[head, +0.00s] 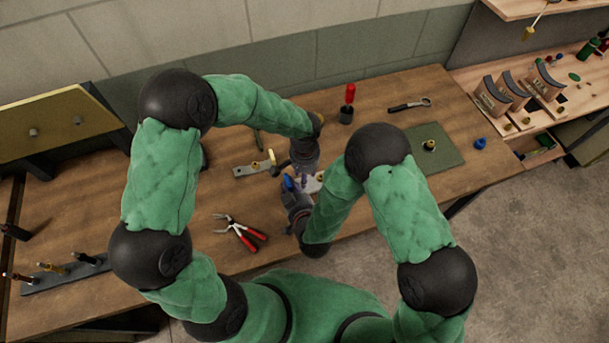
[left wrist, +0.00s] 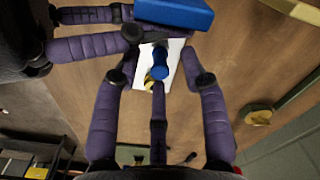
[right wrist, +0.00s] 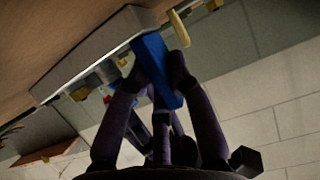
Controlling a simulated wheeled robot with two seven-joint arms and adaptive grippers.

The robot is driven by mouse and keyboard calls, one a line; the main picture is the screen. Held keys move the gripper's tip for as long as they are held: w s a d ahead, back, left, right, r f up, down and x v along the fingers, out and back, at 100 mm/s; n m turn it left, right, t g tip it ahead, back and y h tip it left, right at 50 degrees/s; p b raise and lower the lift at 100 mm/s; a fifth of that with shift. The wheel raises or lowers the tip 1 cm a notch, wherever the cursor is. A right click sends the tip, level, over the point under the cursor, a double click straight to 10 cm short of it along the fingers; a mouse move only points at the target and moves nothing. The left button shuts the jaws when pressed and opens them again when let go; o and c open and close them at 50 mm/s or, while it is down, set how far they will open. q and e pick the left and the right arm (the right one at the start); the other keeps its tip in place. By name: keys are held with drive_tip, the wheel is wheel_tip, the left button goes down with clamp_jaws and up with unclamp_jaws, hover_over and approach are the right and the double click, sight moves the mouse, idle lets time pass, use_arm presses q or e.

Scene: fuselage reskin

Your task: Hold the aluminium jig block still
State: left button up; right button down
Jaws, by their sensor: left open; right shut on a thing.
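A light grey metal block (right wrist: 92,48), which looks like the aluminium jig block, shows in the right wrist view with a blue bar (right wrist: 153,62) against its end. My right gripper (head: 293,187) is shut on the blue bar. I cannot tell whether bar and block are one piece. In the left wrist view the blue bar (left wrist: 175,12) lies at the top edge beside a white plate (left wrist: 172,48). My left gripper (left wrist: 163,76) is open above the plate, its fingers spread around a blue cylinder (left wrist: 160,62) with a brass end. The arms hide most of this in the head view.
On the bench, red-handled pliers (head: 240,232) lie in front and a grey bar with a yellow part (head: 253,168) lies left of the grippers. A red-handled tool (head: 349,95), a wrench (head: 410,105) and a green mat (head: 448,158) are farther right.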

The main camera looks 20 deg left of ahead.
use_arm(q)
drive_tip(key=shift+r, duration=1.8)
use_arm(e)
drive_tip(key=c, duration=1)
unclamp_jaws()
drive_tip(key=shift+c, duration=0.2)
